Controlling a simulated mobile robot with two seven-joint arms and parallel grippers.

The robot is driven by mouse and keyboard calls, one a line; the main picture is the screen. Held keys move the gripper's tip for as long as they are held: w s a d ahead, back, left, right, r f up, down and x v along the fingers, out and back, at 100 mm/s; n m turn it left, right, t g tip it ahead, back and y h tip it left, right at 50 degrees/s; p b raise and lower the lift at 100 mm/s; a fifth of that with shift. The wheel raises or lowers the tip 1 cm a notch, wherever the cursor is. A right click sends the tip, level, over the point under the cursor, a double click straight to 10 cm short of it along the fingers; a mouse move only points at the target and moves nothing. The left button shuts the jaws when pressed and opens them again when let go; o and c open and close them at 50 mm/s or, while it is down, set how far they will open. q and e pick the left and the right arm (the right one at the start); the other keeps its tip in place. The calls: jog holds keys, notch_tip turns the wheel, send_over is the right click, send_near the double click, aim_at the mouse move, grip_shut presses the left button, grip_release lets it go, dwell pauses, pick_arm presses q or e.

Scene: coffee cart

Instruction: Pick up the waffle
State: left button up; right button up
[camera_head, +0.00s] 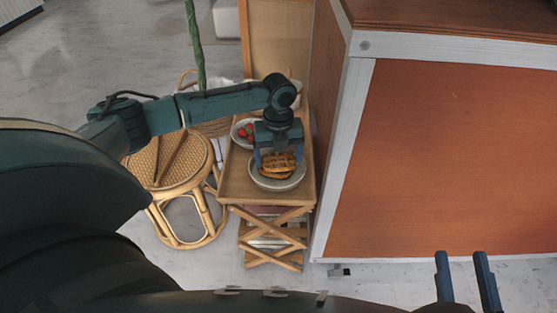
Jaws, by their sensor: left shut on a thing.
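The golden-brown waffle (277,171) is at a grey-white round plate (288,185) on a small wooden tray table (235,188). My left gripper (276,160) points down from above the plate and is shut on the waffle, with a finger at each side. Whether the waffle still touches the plate is hard to tell. My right gripper (468,275) is at the lower right, far from the waffle, with its two fingers apart and nothing between them.
A bowl with strawberries (246,131) stands behind the plate on the tray table. A rattan stool (168,160) stands to the left. The orange-brown panelled cart (450,160) with a whitish frame rises close on the right. Open floor lies at the upper left.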

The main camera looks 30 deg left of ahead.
aim_at(279, 159)
pick_arm(q)
jog(key=shift+r, duration=0.1)
jog(key=shift+r, duration=0.4)
notch_tip(279, 159, up, 9)
jog(key=p, duration=0.4)
pick_arm(e)
jog(key=shift+s+d+f+n+h, duration=0.15)
jog(key=shift+s+d+n+h, duration=0.15)
jog(key=shift+d+n+h, duration=0.15)
